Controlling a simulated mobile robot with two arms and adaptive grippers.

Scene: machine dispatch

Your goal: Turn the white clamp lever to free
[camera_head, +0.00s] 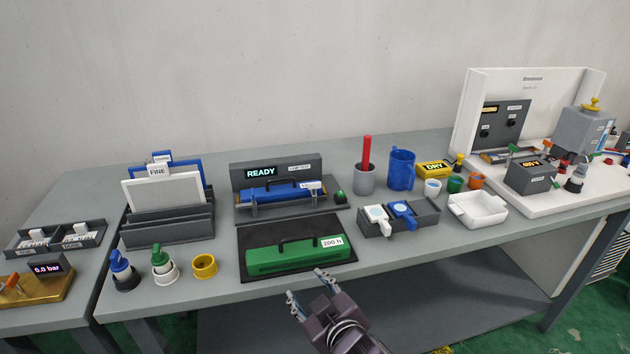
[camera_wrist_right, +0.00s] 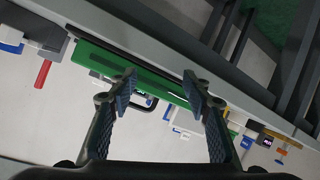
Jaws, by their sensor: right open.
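I cannot surely pick out the white clamp lever. Small levers with orange, green, red and white parts stand around the dark box (camera_head: 528,178) on the white station (camera_head: 535,205) at the right, too small to read. My right gripper (camera_head: 308,285) is open and empty at the front table edge, just in front of the green handled block (camera_head: 270,262). It is far to the left of that station. In the right wrist view the open fingers (camera_wrist_right: 160,88) are spread with the green block (camera_wrist_right: 115,66) beyond them. My left gripper is not in view.
A blue handled block (camera_head: 265,194) sits in the grey cradle with a READY display (camera_head: 261,173). A grey tray (camera_head: 385,227), a white bin (camera_head: 485,215) and several cups stand between the cradle and the station. A brass block (camera_head: 45,290) with an orange lever is far left.

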